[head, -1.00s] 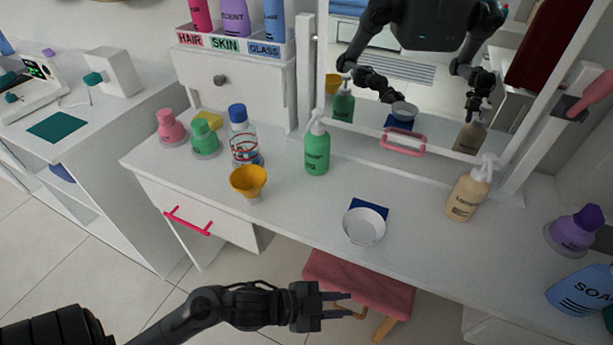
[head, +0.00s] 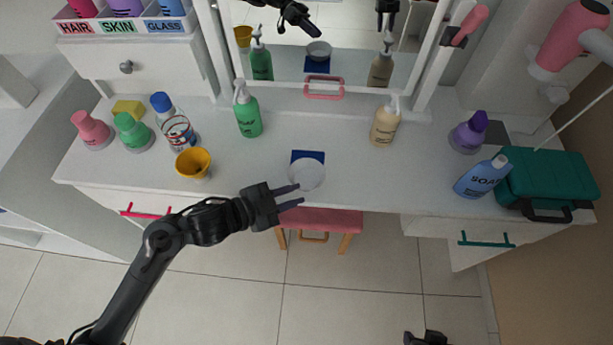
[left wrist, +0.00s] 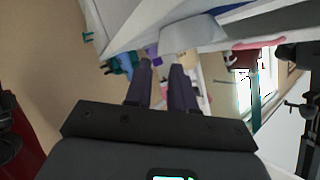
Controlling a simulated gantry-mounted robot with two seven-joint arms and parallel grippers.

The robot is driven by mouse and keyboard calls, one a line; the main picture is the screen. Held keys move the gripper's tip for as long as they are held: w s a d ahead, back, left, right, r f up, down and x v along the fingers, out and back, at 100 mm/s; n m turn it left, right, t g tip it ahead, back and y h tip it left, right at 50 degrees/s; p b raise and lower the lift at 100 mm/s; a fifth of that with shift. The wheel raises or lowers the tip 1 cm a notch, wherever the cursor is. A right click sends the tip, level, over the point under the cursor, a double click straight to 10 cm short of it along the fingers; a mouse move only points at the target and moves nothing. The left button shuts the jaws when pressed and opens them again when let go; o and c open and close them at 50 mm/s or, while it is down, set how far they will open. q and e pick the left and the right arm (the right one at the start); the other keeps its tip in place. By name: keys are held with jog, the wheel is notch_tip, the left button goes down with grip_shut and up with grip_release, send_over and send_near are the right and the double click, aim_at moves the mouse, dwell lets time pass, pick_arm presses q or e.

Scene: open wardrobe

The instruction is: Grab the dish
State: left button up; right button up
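The dish (head: 307,174) is a small white round bowl. It sits near the front edge of the white counter, partly on a dark blue square (head: 308,156). My left gripper (head: 301,195) is open and empty, with its two fingers apart at the counter's front edge. The fingertips are close to the dish's near-left side in the head view; whether they touch it I cannot tell. In the left wrist view the open fingers (left wrist: 163,75) point at a pale curved shape that may be the dish. A dark part at the bottom edge, probably my right gripper (head: 425,338), is barely in view.
A yellow cup (head: 193,162), a green pump bottle (head: 247,112) and a beige pump bottle (head: 385,124) stand around the dish. A pink stool (head: 330,221) is below. A blue soap bottle (head: 482,178) and teal case (head: 548,178) are right.

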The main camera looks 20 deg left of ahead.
aim_at(319, 186)
pick_arm(q)
jog(key=shift+w+d+f, duration=0.15)
jog(key=shift+w+d, duration=0.15)
jog(key=shift+w+d+f+b, duration=0.15)
jog(key=shift+w+f+b, duration=0.05)
jog(key=shift+b, duration=0.15)
jog(key=shift+b+x, duration=1)
jog(key=shift+x, duration=1.2)
grip_shut()
